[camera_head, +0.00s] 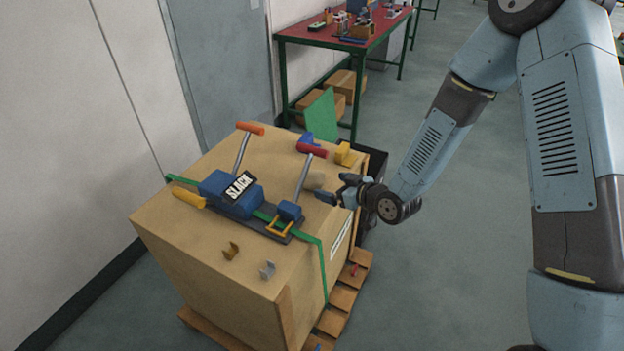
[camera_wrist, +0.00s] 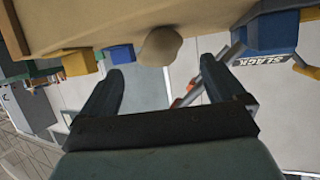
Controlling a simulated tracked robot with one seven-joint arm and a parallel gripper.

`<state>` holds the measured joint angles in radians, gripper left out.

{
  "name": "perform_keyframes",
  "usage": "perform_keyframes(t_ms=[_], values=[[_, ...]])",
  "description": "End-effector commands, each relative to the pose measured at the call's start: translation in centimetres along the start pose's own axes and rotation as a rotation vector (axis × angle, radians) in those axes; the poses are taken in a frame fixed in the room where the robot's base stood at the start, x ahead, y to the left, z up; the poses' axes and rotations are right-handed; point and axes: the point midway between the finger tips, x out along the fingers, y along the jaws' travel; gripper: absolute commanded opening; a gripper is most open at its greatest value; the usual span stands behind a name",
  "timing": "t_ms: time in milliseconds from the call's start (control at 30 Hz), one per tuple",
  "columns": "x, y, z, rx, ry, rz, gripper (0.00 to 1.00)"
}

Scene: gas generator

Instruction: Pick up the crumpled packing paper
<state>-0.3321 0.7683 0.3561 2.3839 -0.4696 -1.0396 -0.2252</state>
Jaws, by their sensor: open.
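The crumpled packing paper (camera_head: 314,181) is a small beige lump on top of the large tan crate (camera_head: 265,282), near its right edge. In the wrist view, the packing paper (camera_wrist: 160,46) lies ahead of my fingers, near the middle between them. My gripper (camera_head: 335,188) is at the crate's right side, with its fingers pointing left toward the paper. In the wrist view, my gripper (camera_wrist: 165,75) is open, with nothing between its fingertips. A finger may hide part of the paper in the head view; I cannot tell whether they touch.
A blue strap tensioner marked SLACK (camera_head: 230,192), with upright levers, sits left of the paper on a green strap (camera_head: 322,262). A red-handled tool (camera_head: 312,150) and a yellow block (camera_head: 346,155) lie behind it. Floor at right is clear.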

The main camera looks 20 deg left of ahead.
Motion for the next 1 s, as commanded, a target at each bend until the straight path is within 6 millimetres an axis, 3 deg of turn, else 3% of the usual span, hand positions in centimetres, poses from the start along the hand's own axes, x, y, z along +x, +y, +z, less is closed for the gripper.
perform_keyframes(t_ms=[233, 533, 800, 1000], values=[[4.1, 0.0, 0.0, 0.0, -0.001, 0.0, 0.97], [6.0, 0.1, 0.0, 0.001, -0.002, 0.001, 0.97], [9.5, 0.1, -0.2, 0.001, -0.001, 0.001, 0.97], [10.7, 0.2, -0.3, 0.0, -0.001, 0.002, 0.97]])
